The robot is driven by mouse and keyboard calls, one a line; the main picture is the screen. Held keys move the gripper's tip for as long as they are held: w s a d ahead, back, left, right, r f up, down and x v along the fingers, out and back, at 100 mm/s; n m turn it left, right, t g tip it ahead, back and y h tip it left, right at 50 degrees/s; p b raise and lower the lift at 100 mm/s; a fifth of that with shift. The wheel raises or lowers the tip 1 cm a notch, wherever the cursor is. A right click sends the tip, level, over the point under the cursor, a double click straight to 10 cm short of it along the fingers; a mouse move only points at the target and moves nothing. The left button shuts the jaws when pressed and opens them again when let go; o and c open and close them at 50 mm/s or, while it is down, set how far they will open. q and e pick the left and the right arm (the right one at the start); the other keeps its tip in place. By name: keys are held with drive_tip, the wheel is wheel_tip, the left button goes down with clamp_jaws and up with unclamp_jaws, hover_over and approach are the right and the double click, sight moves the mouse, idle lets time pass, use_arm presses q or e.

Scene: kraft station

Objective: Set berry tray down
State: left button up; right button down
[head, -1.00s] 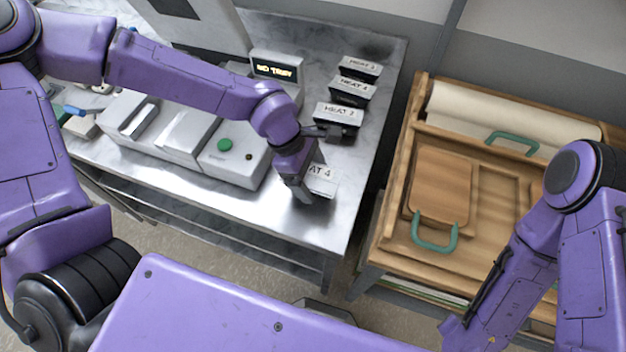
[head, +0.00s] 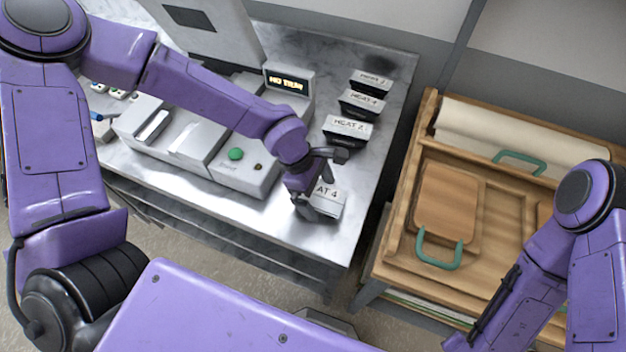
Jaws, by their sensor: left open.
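No tray that I can tell holds berries shows in the head view. A small dark tray with a white label (head: 331,199), partly reading "AT 4", sits on the steel table near its front right edge. My left gripper (head: 311,210) points down at the left side of this tray, its jaws open. The gripper covers part of the tray and its label, and I cannot tell whether they touch. My right arm comes in at the right, with its gripper out of the picture.
Several similar labelled trays (head: 348,129) line the table's right side. A grey machine (head: 240,172) with a green button and a "NO TRAY" display (head: 288,82) stands to their left. A wooden station (head: 489,205) with green handles is across a gap.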

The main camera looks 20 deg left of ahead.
use_arm(q)
drive_tip(key=b+v, duration=0.1)
drive_tip(key=v, duration=1)
drive_tip(key=shift+s+a, duration=0.1)
